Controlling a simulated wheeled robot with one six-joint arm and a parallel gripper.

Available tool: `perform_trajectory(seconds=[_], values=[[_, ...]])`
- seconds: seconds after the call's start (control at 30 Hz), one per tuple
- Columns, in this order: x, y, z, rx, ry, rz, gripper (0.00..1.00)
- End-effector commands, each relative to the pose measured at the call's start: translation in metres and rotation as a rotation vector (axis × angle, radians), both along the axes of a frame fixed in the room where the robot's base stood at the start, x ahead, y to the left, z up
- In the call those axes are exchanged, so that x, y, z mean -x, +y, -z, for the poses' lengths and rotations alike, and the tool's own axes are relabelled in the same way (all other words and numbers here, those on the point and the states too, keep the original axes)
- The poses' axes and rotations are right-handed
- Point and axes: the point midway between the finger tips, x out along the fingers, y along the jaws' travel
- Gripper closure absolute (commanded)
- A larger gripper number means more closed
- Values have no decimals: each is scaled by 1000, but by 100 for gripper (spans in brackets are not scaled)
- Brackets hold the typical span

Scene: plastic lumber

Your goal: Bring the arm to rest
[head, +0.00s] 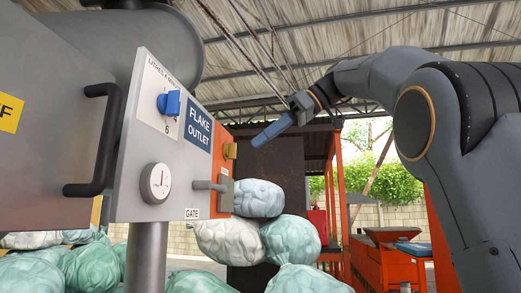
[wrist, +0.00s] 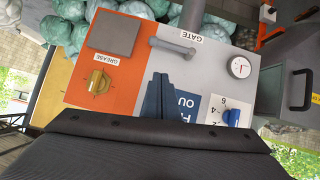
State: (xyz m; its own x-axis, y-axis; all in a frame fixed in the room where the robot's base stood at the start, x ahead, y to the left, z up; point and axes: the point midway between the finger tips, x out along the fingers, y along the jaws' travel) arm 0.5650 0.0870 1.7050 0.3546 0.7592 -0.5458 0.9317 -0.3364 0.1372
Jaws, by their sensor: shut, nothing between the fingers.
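My gripper (head: 262,137) is raised in the air to the right of the control panel (head: 137,110) in the head view, with its blue fingers pointing down and left. The fingers are together with nothing between them. In the wrist view my gripper (wrist: 160,85) shows in front of the panel face and partly covers the flake outlet sign (wrist: 186,104). I see no contact with the panel. My arm reaches in from the right side of the head view, bent at the elbow.
The panel carries a blue knob (head: 169,104), a dial gauge (head: 156,183), a gate lever (head: 209,186) and a yellow grease knob (wrist: 98,81). A black handle (head: 97,140) sticks out at left. Stacked bags (head: 290,239) stand below. Orange machinery (head: 385,262) is behind at right.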

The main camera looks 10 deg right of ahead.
Motion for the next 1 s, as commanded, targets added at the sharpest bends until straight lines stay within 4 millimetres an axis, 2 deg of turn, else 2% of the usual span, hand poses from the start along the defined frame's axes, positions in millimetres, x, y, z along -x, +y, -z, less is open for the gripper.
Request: perform_trajectory(seconds=[0.3,0.37,0.47,0.57,0.6,0.73,0.87,1.0], values=[[-1,-2,1,-2,8,6,100],[-6,-3,10,-7,31,28,100],[-25,-6,43,-17,113,107,100],[-48,-12,99,-24,239,236,100],[-56,-16,126,-21,292,294,100],[-70,-26,215,0,447,476,100],[-67,-36,304,41,574,639,100],[-46,-48,398,106,680,799,100]])
